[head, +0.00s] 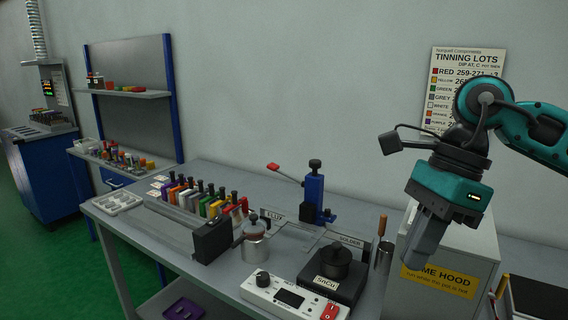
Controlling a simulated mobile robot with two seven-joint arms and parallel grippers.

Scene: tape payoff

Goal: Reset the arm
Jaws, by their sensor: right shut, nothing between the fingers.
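My right arm comes in from the right in the head view. Its teal wrist hangs over the front of the grey fume hood (450,250). My right gripper (420,265) points down and is shut with nothing in it. A blue post device (314,195) stands at the back of the bench. A thin lever arm (288,174) with a red end (273,167) reaches up and left from it. My right gripper is well to the right of this device and apart from it. My left gripper is not in view.
The grey bench (135,230) carries a rack of colored holders (205,198), a metal pot (255,245), a solder pot (335,265) and a white control box (290,298). A cup with a wooden-handled tool (382,228) stands close left of the hood. A white tray (117,203) lies at the left.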

